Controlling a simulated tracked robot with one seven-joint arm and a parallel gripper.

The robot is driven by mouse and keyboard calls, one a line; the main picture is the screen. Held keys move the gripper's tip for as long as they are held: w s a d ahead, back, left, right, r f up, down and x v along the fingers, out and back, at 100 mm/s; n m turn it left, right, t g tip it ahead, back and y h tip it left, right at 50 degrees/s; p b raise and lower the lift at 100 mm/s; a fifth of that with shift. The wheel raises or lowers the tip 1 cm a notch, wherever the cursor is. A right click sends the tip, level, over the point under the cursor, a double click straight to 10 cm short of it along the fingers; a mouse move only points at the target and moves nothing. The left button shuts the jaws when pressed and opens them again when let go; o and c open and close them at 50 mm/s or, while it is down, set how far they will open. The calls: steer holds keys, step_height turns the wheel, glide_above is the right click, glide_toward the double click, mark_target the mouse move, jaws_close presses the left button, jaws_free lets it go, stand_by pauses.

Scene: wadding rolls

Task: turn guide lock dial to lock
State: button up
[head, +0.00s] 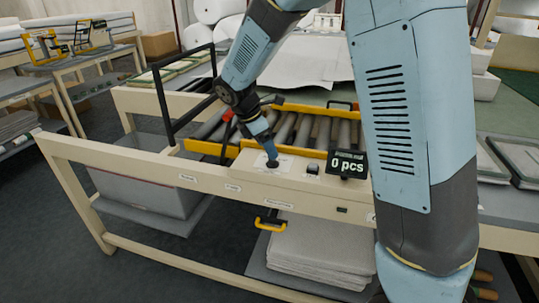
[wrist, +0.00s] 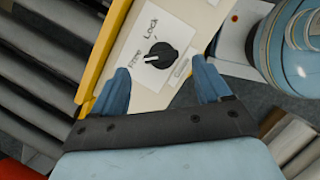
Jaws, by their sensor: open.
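The guide lock dial (wrist: 160,55) is a black round knob on a white label plate in the wrist view. The plate reads "Free" and "Lock", and the knob's white mark points toward "Free". In the head view the dial (head: 272,163) shows as a small dark spot on the cream machine panel. My gripper (wrist: 160,78) is open, its blue fingers apart on either side of the dial's plate and short of the knob. It holds nothing. In the head view my gripper (head: 266,146) points down just above the dial, partly hiding it.
A dark display (head: 346,164) reading "0 pcs" and a small black button (head: 312,169) sit right of the dial. Yellow guide rails (head: 305,110) and grey rollers (head: 285,128) lie behind it. A black frame (head: 165,100) stands at the left.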

steer(key=shift+x, duration=2.25)
steer(key=shift+c, duration=0.3)
steer(key=c, duration=0.9)
steer(key=shift+a+r, duration=0.1)
steer(key=shift+a, duration=0.05)
steer(key=shift+c, duration=0.5)
